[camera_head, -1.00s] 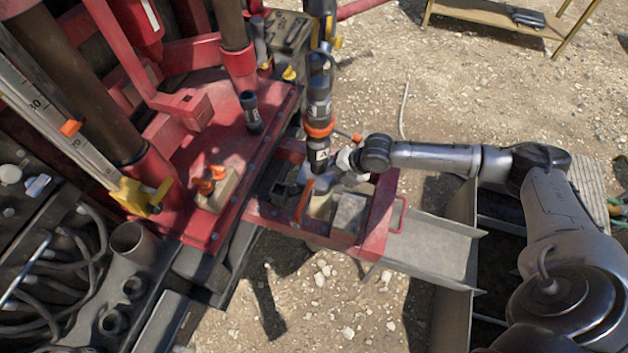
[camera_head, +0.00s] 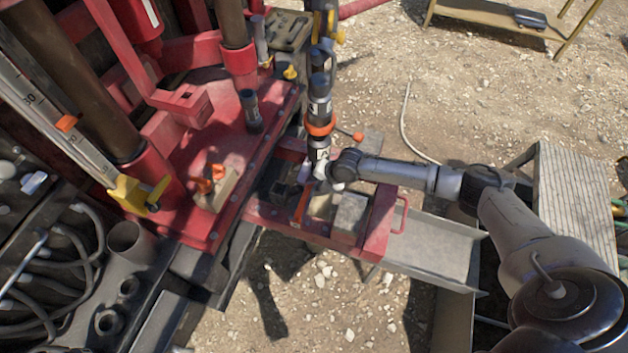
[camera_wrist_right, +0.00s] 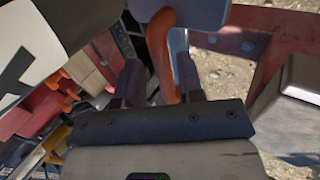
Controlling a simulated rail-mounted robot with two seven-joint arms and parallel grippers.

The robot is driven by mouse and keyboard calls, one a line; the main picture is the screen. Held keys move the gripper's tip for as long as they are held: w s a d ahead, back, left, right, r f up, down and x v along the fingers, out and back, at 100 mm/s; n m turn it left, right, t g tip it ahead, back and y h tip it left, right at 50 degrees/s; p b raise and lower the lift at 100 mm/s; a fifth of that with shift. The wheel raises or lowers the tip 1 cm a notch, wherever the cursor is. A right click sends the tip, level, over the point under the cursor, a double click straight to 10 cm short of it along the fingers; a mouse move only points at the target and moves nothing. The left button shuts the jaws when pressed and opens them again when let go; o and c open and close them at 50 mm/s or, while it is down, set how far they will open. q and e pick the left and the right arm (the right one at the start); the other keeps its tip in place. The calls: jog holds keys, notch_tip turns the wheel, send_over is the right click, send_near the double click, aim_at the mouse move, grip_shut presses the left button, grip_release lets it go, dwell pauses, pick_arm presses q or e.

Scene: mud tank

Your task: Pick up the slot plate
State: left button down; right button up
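My right gripper (camera_head: 312,185) is low over the red frame (camera_head: 375,225), beside the dark upright rod with the orange ring (camera_head: 319,115). An orange bar-like handle (camera_head: 301,207) stands in the frame just below the gripper; I cannot tell for sure whether it belongs to the slot plate. In the right wrist view the two fingers (camera_wrist_right: 160,82) are apart, with the orange handle (camera_wrist_right: 164,65) showing between them. I cannot tell whether either finger touches it. No other part is clearly the slot plate. My left gripper is not in view.
Grey blocks (camera_head: 349,214) sit in the red frame, right of the orange handle. A grey metal chute (camera_head: 435,245) extends right of it. The red rig deck (camera_head: 215,150) with orange-topped parts lies left. Open gravel is beyond.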

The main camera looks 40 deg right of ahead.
aim_at(310, 187)
jog(key=shift+x, duration=1.3)
grip_shut()
dwell(0.4)
jog(key=shift+w+r, duration=0.1)
jog(key=shift+r, duration=0.05)
